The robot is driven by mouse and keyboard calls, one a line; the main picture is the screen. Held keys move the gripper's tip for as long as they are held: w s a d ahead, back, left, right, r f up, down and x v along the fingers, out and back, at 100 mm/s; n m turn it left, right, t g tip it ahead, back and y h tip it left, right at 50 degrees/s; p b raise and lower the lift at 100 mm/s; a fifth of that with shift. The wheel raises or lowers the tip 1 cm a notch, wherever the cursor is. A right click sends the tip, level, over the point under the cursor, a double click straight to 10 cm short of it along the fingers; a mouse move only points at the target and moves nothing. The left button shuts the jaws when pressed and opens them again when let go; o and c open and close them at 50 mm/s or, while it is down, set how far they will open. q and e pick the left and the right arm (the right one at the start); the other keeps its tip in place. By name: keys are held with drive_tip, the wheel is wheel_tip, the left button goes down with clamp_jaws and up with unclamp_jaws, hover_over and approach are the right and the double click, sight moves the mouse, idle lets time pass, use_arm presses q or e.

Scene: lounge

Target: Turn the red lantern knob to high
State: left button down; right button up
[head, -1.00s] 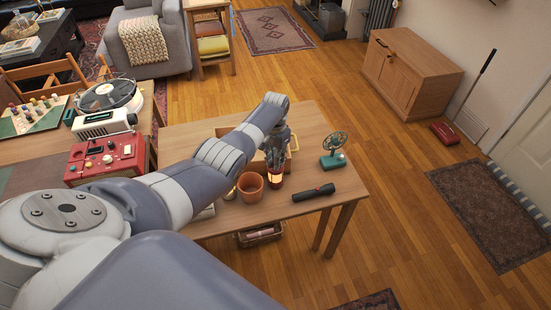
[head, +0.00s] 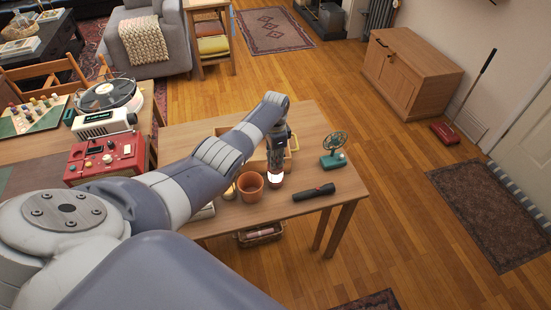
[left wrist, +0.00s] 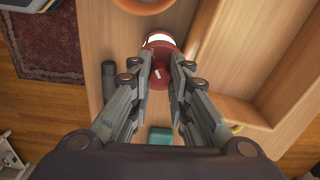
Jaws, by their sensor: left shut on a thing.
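The red lantern (head: 276,181) stands on the wooden table with its light glowing bright white. In the left wrist view I look down on the red lantern (left wrist: 160,46), with its red knob (left wrist: 158,74) and a white mark on it. My left gripper (head: 276,168) reaches down over the lantern. In the left wrist view its fingers (left wrist: 162,72) sit on either side of the knob, shut on it. Most of the lantern's body is hidden by the gripper in the head view. My right gripper does not show.
A terracotta pot (head: 250,187) stands close to the left of the lantern. A black flashlight (head: 314,192) and a green fan (head: 334,152) are to the right. A wooden tray (left wrist: 240,110) lies beside the gripper. The table (head: 318,130) has bare room at the back right.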

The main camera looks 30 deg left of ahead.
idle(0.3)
use_arm(q)
drive_tip(key=c, duration=1.4)
unclamp_jaws()
drive_tip(key=shift+c, duration=0.2)
wheel_tip(320, 180, up, 12)
